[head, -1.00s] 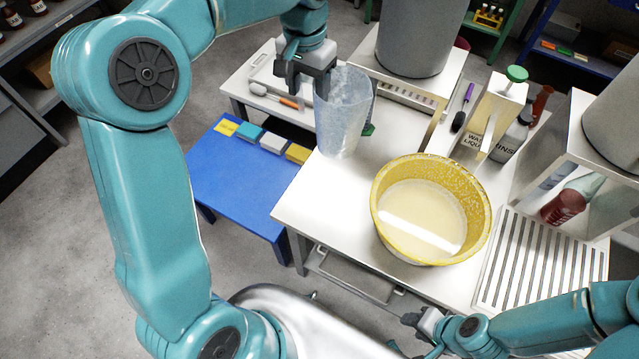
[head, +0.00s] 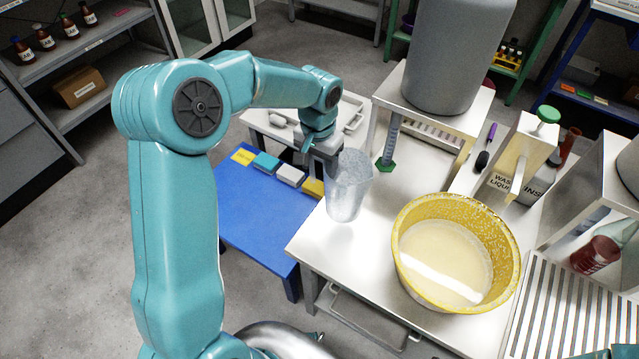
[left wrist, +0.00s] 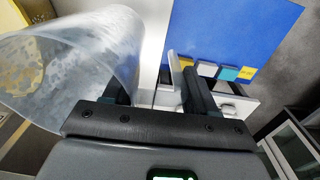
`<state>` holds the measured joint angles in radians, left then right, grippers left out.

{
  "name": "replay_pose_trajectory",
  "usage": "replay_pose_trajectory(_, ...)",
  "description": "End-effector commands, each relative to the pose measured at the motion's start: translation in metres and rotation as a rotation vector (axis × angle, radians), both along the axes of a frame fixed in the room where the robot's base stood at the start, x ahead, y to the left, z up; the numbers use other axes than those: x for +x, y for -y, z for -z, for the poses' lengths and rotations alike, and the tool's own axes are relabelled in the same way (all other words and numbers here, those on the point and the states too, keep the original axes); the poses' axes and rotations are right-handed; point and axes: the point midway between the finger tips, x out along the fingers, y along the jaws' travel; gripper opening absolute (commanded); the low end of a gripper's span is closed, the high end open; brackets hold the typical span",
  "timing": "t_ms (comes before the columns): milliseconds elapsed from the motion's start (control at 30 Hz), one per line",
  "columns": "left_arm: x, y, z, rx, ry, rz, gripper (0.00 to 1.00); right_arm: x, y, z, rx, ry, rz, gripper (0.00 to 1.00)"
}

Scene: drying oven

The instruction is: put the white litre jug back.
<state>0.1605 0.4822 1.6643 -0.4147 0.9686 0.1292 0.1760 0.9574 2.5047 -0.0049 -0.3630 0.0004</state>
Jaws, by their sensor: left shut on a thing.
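The jug (head: 348,192) is a translucent, whitish vessel with a wide mouth. My left gripper (head: 322,160) is shut on it at its upper left side in the head view. The jug is over the left end of the white bench (head: 325,262); I cannot tell whether its base touches. In the left wrist view the jug (left wrist: 75,65) fills the upper left, beside the fingers of my left gripper (left wrist: 155,95). Exactly which part of the jug lies between the fingers is unclear.
A yellow basin (head: 410,275) of pale liquid stands right of the jug. A cylinder with a green foot (head: 386,165) stands behind it. A low blue table (head: 245,222) with coloured blocks is at left.

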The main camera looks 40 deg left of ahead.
Motion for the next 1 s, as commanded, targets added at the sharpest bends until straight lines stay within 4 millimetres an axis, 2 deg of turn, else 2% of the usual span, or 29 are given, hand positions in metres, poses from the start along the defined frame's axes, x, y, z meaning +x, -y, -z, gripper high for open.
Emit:
replay_pose_trajectory(100, 0.000, -0.001, 0.019, -0.001, -0.002, -0.001, 0.00, 0.000, 0.000, 0.000, 0.000, 0.000, 0.000, 0.43)
replay_pose_trajectory(267, 0.000, -0.002, 0.033, 0.000, -0.001, 0.000, 0.00, 0.000, 0.000, 0.000, 0.000, 0.000, 0.000, 0.43)
replay_pose_trajectory(500, 0.000, -0.002, 0.067, 0.000, -0.001, 0.000, 0.00, 0.000, 0.000, -0.001, 0.000, 0.000, 0.000, 0.43)
replay_pose_trajectory(933, 0.000, -0.002, 0.074, 0.000, 0.002, 0.000, 0.00, 0.000, 0.000, 0.004, 0.000, 0.000, 0.000, 0.43)
replay_pose_trajectory(967, 0.000, -0.002, 0.073, 0.000, 0.001, 0.000, 0.66, 0.000, 0.000, 0.003, 0.000, 0.000, 0.000, 0.43)
replay_pose_trajectory(1000, 0.000, -0.002, 0.073, 0.000, 0.001, 0.000, 0.79, 0.000, 0.000, 0.003, 0.000, 0.000, 0.000, 0.43)
